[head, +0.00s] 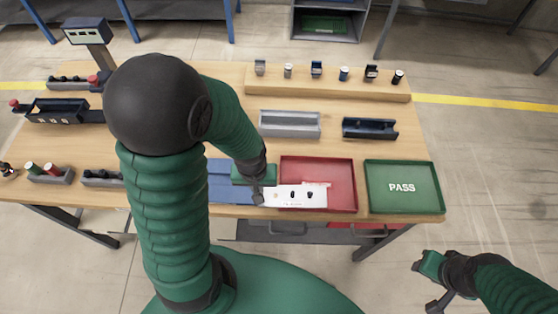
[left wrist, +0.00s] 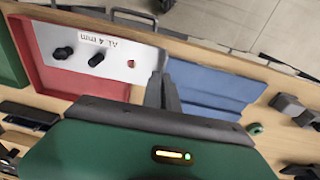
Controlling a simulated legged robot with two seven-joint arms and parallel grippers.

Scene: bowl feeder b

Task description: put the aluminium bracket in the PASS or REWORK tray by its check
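The aluminium bracket (head: 283,200) is a flat white plate with two black plugs and a hole; "AL 4 mm" reads on it in the left wrist view (left wrist: 101,40). It lies across the front part of the red tray (head: 338,175), its left end past the tray's left wall. I cannot tell whether it touches the tray. My left gripper (head: 258,196) is closed at the bracket's left end; its fingers (left wrist: 163,92) show at that end in the wrist view. The green PASS tray (head: 402,204) is empty, right of the red one. My right gripper (head: 430,280) is off the table, its fingers unclear.
A blue mat (head: 222,184) lies left of the red tray. Behind stand a grey channel block (head: 290,124), a dark blue one (head: 369,128) and a wooden ledge (head: 330,86) with several small parts. Fixtures and a display post (head: 88,32) stand at left.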

